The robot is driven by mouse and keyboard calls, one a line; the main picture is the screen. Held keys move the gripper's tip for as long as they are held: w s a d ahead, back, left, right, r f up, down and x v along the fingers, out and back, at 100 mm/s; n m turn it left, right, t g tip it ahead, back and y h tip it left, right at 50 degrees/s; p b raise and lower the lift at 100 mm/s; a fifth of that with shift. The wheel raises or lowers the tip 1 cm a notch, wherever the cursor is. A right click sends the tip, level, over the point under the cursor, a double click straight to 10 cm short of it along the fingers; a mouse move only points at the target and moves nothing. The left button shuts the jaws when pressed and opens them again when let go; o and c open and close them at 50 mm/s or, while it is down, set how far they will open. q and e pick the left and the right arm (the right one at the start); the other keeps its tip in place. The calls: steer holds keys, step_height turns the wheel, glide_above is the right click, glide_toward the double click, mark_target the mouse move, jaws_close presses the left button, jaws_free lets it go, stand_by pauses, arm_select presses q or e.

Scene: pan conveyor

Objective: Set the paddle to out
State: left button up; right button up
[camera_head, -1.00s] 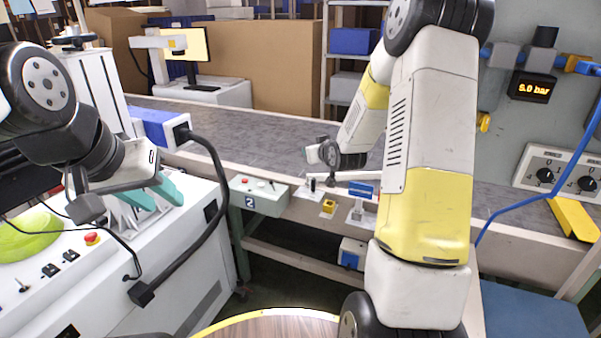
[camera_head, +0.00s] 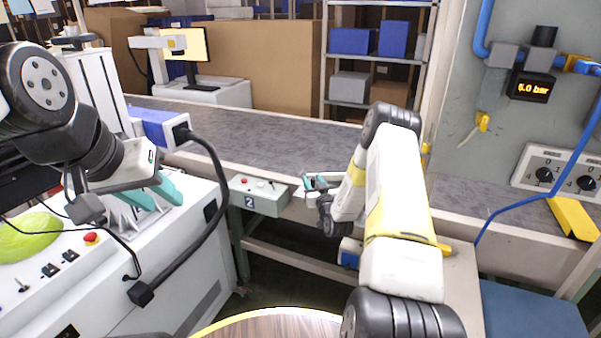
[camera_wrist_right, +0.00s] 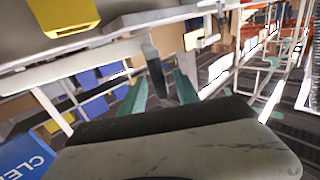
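My right gripper (camera_head: 318,183) is at the near edge of the conveyor, to the right of the control box marked 2. In the right wrist view its two teal fingers (camera_wrist_right: 160,80) are apart. A dark grey upright post (camera_wrist_right: 153,68) stands between them, with no clear contact on either side. A long pale bar (camera_wrist_right: 75,66) runs to the left from near the post; I cannot tell for sure whether this is the paddle. In the head view my right arm and hand hide the paddle area. My left gripper (camera_head: 152,192) is at the left with teal fingers apart, over the white machine.
The grey conveyor belt (camera_head: 260,138) crosses the scene and looks empty. The control box (camera_head: 258,196) hangs on its near side. A yellow block (camera_wrist_right: 65,14) is close by in the wrist view. A blue hose (camera_head: 530,201) and yellow guard (camera_head: 572,218) are at the right.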

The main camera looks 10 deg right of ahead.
steer(key=shift+w+a, duration=0.15)
steer(key=shift+w, duration=1.15)
jaws_close()
stand_by(0.5)
